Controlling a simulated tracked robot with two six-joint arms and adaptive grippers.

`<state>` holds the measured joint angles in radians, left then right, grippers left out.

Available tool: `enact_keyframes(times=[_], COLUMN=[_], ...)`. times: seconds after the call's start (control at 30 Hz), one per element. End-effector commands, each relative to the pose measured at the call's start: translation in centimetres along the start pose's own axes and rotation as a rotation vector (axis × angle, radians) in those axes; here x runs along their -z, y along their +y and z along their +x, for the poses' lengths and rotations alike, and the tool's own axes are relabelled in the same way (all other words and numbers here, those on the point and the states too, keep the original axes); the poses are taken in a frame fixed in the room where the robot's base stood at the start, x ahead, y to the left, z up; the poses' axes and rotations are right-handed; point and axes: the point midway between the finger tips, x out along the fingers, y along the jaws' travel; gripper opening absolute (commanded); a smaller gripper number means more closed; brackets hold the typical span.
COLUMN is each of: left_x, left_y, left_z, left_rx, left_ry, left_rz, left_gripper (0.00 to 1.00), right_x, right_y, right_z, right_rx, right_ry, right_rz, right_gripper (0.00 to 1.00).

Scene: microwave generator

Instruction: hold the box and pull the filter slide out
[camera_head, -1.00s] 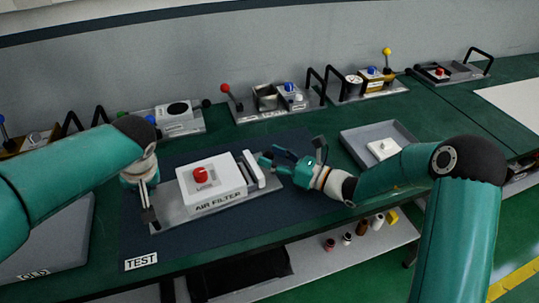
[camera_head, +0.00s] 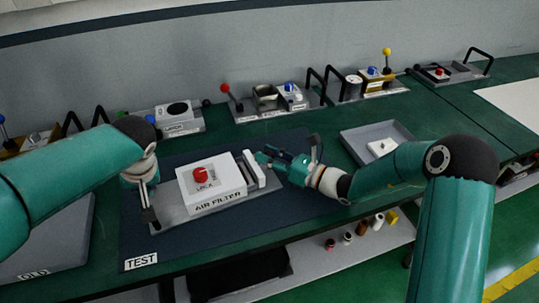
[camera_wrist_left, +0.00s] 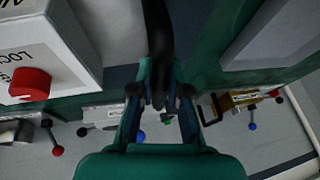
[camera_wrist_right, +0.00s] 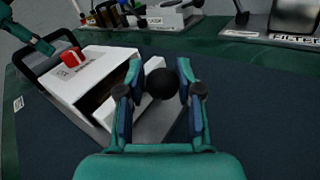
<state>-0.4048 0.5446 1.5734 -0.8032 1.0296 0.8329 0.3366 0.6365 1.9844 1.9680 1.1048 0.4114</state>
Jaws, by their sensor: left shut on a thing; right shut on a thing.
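The white air filter box (camera_head: 212,188) with a red knob (camera_head: 200,174) on top sits on a grey base plate. My left gripper (camera_head: 150,217) is shut on a black handle at the plate's left end; this black bar (camera_wrist_left: 158,45) runs between its fingers in the left wrist view. The white filter slide (camera_head: 255,170) is at the box's right end. In the right wrist view, the slide (camera_wrist_right: 135,105) stands partly out of a dark opening. My right gripper (camera_wrist_right: 160,88) is shut on the slide's black ball knob (camera_wrist_right: 166,84).
A grey tray (camera_head: 355,137) with a white block stands at right. Other lever fixtures (camera_head: 275,103) line the back. A lower shelf (camera_head: 320,262) holds small bottles.

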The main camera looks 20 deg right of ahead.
Motion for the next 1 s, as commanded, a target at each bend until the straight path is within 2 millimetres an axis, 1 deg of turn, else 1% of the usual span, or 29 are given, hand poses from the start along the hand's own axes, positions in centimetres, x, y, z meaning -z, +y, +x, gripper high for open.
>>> enact_keyframes(times=[0.03,0.17,0.3,0.43,0.57,0.8,0.83,0.9,0.97,1.0], left_x=[-0.3,-0.3,-0.3,-0.3,-0.3,-0.3,-0.3,-0.2,-0.2,-0.2], left_y=[0.0,-0.1,-0.1,-0.1,-0.1,-0.2,-0.2,-0.3,-0.3,-0.3], left_z=[0.2,0.2,0.2,0.2,0.2,0.2,0.2,0.3,0.3,0.3], left_rx=[0.004,0.004,0.005,0.005,0.005,0.008,0.008,0.008,0.008,0.008], left_ry=[-0.008,-0.008,-0.009,-0.009,-0.009,-0.009,-0.009,-0.009,-0.009,-0.009], left_rz=[0.003,0.003,0.002,0.002,0.002,0.002,0.001,0.001,0.001,0.001], left_gripper=[0.00,0.00,0.00,0.00,0.00,0.00,0.00,0.00,0.00,0.00], right_x=[0.2,-0.1,-0.6,-1.0,-1.1,-1.1,-1.1,-1.1,-1.1,-1.1], right_y=[-0.3,-1.8,-4.6,-6.7,-7.3,-7.4,-7.4,-7.4,-7.4,-7.3], right_z=[-0.1,-1.0,-2.9,-4.3,-4.9,-5.0,-5.0,-5.0,-5.0,-5.0], right_rx=[0.007,0.012,0.015,0.015,0.012,0.014,0.014,0.014,0.013,0.012], right_ry=[0.004,0.002,0.003,0.003,0.006,0.006,0.006,0.005,0.006,0.006], right_rz=[-0.003,-0.005,-0.007,-0.006,-0.004,-0.004,-0.004,-0.003,-0.002,-0.002], right_gripper=[0.00,0.00,0.00,0.00,0.00,0.00,0.36,0.47,0.57,0.57])
